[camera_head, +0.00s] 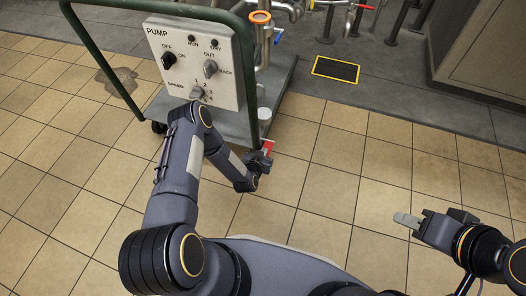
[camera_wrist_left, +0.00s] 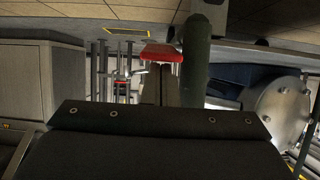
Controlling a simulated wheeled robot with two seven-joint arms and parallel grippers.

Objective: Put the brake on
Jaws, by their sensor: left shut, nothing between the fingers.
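A red brake pedal (camera_head: 268,146) shows low at the near right corner of the green-framed pump cart (camera_head: 246,75). The same red pedal (camera_wrist_left: 163,52) is in the upper middle of the left wrist view, just left of a dark green upright. My left gripper (camera_head: 262,158) is at that corner, right beside the pedal. Its fingers (camera_wrist_left: 160,84) are shut and empty, pointing at the pedal; I cannot tell whether they touch it. The caster under the pedal is hidden. My right gripper (camera_head: 404,219) is away to the right over bare floor; its fingers' opening is unclear.
A puddle (camera_head: 119,83) is left of the cart. The tiled floor to the right is clear.

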